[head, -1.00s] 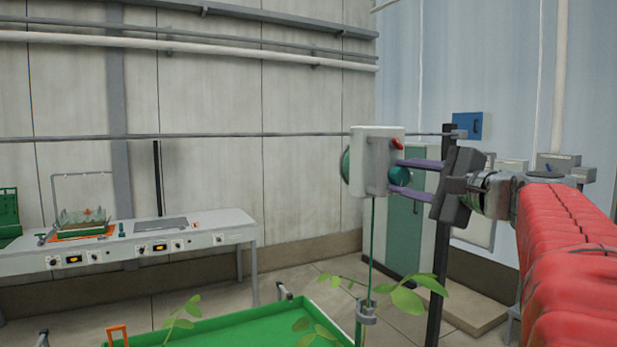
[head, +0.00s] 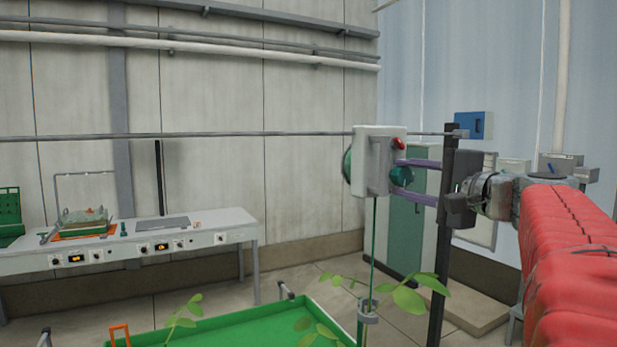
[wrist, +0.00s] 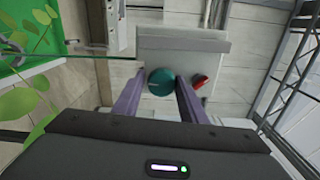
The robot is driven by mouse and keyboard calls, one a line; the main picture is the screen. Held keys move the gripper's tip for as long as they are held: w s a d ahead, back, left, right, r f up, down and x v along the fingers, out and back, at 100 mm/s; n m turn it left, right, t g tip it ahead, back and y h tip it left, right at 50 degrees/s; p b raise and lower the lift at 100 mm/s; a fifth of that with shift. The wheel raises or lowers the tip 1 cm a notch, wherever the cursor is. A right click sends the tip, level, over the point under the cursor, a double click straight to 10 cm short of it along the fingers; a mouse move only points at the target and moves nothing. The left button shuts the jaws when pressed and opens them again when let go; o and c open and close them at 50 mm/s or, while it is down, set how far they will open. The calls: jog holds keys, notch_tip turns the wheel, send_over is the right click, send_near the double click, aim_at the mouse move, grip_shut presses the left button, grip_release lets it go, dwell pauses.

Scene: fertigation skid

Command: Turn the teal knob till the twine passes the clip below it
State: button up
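The teal knob (head: 402,176) sticks out from the right side of a white box (head: 370,160). My gripper (head: 398,179) has its two purple fingers on either side of the knob, one above and one below in the head view. In the wrist view, the knob (wrist: 160,82) sits between the fingertips, with only narrow gaps showing. The green twine (head: 373,240) hangs straight down from the box to the grey clip (head: 367,312) near the plant. In the wrist view, the twine (wrist: 100,57) runs off to the left.
A red button (head: 399,143) is on the box just above the upper finger. A black post (head: 440,270) stands right of the twine. A green tray (head: 240,325) with leafy plants (head: 408,298) is below. A workbench (head: 240,219) is at the left.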

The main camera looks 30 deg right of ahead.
jog(key=o, duration=0.4)
jog(key=shift+c, duration=0.2)
jog(key=shift+r, duration=0.1)
jog(key=s, duration=1.3)
jog(key=shift+s+d, duration=0.2)
jog(key=shift+s, duration=0.2)
jog(key=shift+w, duration=0.1)
